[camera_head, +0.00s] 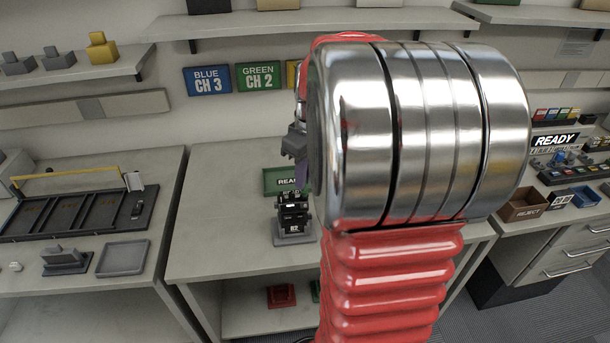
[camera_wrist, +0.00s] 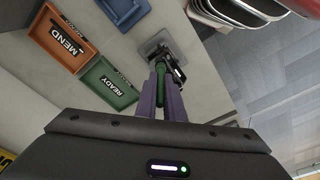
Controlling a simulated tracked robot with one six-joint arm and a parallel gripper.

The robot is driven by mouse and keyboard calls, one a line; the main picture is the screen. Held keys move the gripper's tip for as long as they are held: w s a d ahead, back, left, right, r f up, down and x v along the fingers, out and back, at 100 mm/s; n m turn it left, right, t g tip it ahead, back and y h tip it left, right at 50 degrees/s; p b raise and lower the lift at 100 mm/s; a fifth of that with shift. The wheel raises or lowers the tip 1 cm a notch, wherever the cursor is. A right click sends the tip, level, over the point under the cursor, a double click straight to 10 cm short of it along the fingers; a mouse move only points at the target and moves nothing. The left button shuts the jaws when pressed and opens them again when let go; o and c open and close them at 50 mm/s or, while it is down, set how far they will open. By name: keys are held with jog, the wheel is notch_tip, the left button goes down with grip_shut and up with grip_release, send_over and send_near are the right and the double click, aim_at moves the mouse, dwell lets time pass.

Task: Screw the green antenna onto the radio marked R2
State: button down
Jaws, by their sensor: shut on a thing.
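My gripper (camera_head: 303,172) is above the middle table in the head view, partly hidden behind my arm. In the wrist view its purple fingers (camera_wrist: 163,80) are shut on the green antenna (camera_wrist: 161,88), a thin green rod between them. A dark radio (camera_head: 293,212) stands upright in a grey stand (camera_head: 292,238) below the gripper. The radio (camera_wrist: 179,73) also shows just beyond the fingertips in the wrist view. The radio's mark is too small to read. Whether the antenna's end touches the radio cannot be told.
A green READY tray (camera_wrist: 108,84), an orange MEND tray (camera_wrist: 62,38) and a blue tray (camera_wrist: 123,10) lie beside the stand. A dark rack (camera_head: 75,215) is on the left table. A READY sign (camera_head: 555,141) stands at right. The middle table's left part is clear.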

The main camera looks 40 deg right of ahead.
jog(key=shift+m, duration=0.3)
jog(key=shift+d+m, duration=0.1)
jog(key=shift+m, duration=1.9)
jog(key=shift+h, duration=0.3)
jog(key=m, duration=0.2)
jog(key=shift+m, duration=1.3)
